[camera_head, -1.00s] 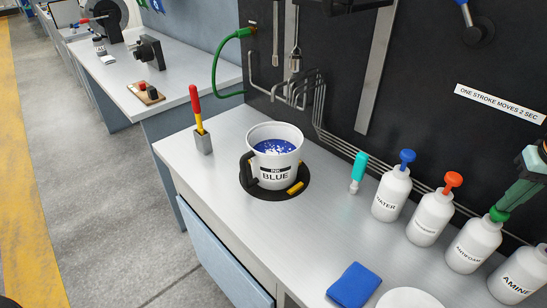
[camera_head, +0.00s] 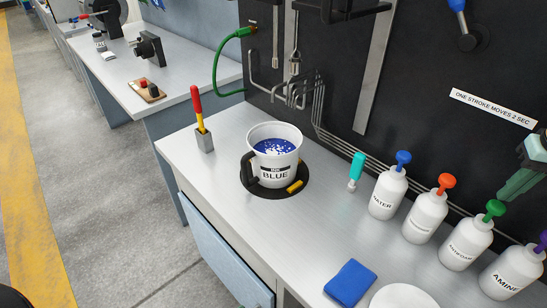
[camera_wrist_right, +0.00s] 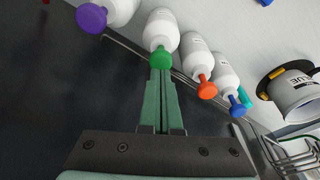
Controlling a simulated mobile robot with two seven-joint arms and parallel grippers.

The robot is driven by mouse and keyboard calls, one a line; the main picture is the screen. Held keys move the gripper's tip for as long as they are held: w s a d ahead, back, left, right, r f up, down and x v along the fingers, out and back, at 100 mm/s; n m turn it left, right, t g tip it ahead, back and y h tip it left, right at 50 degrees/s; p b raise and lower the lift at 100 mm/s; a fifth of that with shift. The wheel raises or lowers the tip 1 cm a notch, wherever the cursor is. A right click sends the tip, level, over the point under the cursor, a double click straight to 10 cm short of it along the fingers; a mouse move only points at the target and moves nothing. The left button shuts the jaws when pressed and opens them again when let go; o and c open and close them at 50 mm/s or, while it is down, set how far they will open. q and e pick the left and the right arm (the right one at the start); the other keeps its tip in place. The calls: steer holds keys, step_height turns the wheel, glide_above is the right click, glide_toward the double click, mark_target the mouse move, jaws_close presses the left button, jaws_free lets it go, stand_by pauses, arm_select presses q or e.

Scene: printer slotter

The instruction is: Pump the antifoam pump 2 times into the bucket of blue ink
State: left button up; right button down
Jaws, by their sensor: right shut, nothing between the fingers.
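The antifoam bottle (camera_head: 466,245) is white with a green pump head (camera_head: 495,208) and stands in the bottle row at right. My right gripper (camera_head: 503,194) is shut and empty, its green fingertips just above and behind that head. In the right wrist view the fingertips (camera_wrist_right: 160,72) point at the green pump head (camera_wrist_right: 161,57); whether they touch cannot be told. The white bucket (camera_head: 276,160) marked BLUE holds blue ink (camera_head: 273,147) with white specks of foam. It stands on a dark round pad (camera_head: 262,192). My left gripper is not in view.
The water bottle (camera_head: 387,193) with blue pump and an orange-pump bottle (camera_head: 427,214) stand left of the antifoam. The amine bottle (camera_head: 511,272) with purple pump stands right. A teal-handled tool (camera_head: 357,168), blue cloth (camera_head: 350,283) and white plate (camera_head: 405,297) are nearby.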

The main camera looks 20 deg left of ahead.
mark_target(499, 206)
steer(key=shift+f, duration=0.15)
steer(key=shift+f+b, duration=1.2)
steer(key=shift+f, duration=0.75)
steer(key=shift+r, duration=0.15)
steer(key=shift+r+p, duration=1.7)
steer(key=shift+r, duration=0.3)
